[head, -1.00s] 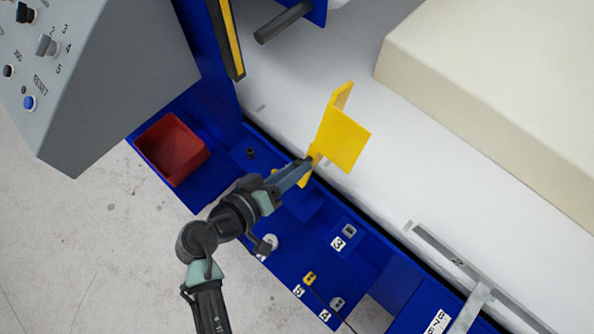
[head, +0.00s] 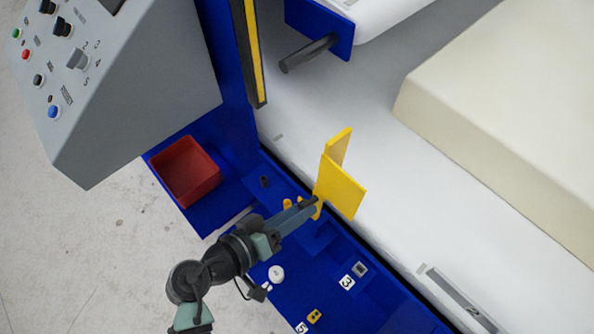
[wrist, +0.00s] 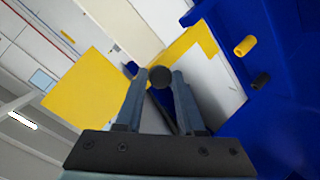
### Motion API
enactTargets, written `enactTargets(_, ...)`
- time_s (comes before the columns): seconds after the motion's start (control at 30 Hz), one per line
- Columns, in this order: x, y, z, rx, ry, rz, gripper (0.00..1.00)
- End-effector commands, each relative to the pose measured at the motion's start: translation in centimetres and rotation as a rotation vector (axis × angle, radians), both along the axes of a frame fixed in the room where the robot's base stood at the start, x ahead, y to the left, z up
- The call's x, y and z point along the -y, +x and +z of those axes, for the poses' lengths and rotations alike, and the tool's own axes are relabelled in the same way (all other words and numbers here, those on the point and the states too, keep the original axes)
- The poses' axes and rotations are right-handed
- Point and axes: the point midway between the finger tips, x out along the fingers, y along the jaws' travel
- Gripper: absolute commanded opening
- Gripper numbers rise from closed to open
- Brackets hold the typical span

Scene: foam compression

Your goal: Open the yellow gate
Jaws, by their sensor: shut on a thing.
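The yellow gate (head: 342,188) is a bent plate with two wings, standing at the edge between the blue frame and the white bed in the head view. In the wrist view, a wide yellow wing (wrist: 85,85) fills the left and a narrower yellow part (wrist: 190,48) lies beyond the fingers. My gripper (head: 312,203) is at the gate's near lower edge. In the wrist view, my gripper (wrist: 160,85) has its fingers on either side of a dark round knob (wrist: 160,77), shut on it. The knob's joint to the gate is hidden.
A red bin (head: 186,172) and a grey control panel (head: 135,85) are on the left. A yellow-black post (head: 250,50) and dark roller (head: 308,53) are behind. A cream foam block (head: 500,110) lies right. Orange pegs (wrist: 245,46) stick out of the blue frame.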

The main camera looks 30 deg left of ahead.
Motion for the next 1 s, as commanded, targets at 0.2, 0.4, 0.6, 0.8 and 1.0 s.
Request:
enactTargets(0.2,-0.3,-0.5,-1.2,-0.031,0.005,0.009,0.66)
enactTargets(0.4,-0.2,-0.4,-1.0,-0.025,0.005,0.006,0.66)
enactTargets(0.6,-0.1,-0.3,-0.8,-0.021,0.005,0.005,0.66)
enactTargets(0.8,-0.3,-0.7,-0.6,-0.021,0.005,0.006,0.66)
enactTargets(1.0,-1.4,-3.5,0.5,-0.022,0.006,0.009,0.66)
